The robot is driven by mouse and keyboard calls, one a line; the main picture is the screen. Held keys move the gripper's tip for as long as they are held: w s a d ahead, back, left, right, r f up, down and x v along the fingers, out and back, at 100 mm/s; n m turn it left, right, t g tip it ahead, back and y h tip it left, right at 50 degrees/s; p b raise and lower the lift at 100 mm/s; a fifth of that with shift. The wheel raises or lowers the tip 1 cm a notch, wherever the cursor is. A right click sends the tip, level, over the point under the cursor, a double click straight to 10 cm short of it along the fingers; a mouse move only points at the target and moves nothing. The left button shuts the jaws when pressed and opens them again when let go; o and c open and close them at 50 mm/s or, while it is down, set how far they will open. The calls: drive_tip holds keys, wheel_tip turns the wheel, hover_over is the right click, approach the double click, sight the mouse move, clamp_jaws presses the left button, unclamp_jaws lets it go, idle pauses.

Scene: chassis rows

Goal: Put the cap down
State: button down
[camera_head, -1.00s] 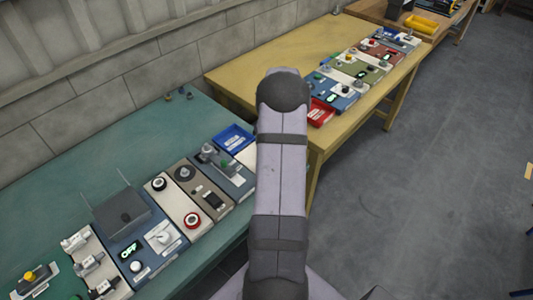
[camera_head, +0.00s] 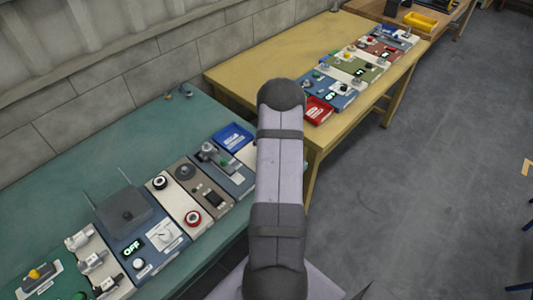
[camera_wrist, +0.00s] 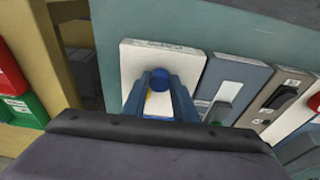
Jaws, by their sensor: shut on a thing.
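My gripper (camera_wrist: 160,97) has two blue fingers that point at a white panel in the wrist view. A round blue cap (camera_wrist: 160,77) sits between the fingertips, and the gripper is shut on it. The cap shows in front of the white panel (camera_wrist: 136,60); I cannot tell whether it touches the panel. The fingers and cap cover the panel's lower middle, where a little yellow and blue shows. In the head view my arm hides the gripper and cap, and only a strip of the white panel (camera_head: 248,152) shows beside it.
A blue-grey panel (camera_wrist: 238,75) with a switch and a taupe panel (camera_wrist: 282,88) stand right of the white panel in the wrist view. A blue tray (camera_head: 232,136) sits on the green table behind the row. A red tray (camera_head: 317,111) is on the yellow table.

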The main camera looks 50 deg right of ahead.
drive_tip(key=shift+f, duration=0.25)
drive_tip(key=c, duration=1.4)
unclamp_jaws()
drive_tip(key=shift+r, duration=0.1)
drive_tip(key=shift+c, duration=0.2)
wheel_tip(320, 180, up, 12)
drive_tip(key=s+b, duration=0.2)
drive_tip(key=b, duration=0.2)
drive_tip(key=shift+s, duration=0.2)
drive_tip(key=shift+r, duration=0.1)
drive_tip(key=w+a+r+g, duration=0.1)
drive_tip(key=a, duration=1.9)
drive_tip(key=s+a+f+g, duration=0.1)
drive_tip(key=s+a, duration=1.2)
drive_tip(key=a, duration=0.4)
drive_tip(key=shift+s+a+f, duration=0.2)
drive_tip(key=shift+a+f, duration=0.05)
drive_tip(key=shift+f, duration=0.1)
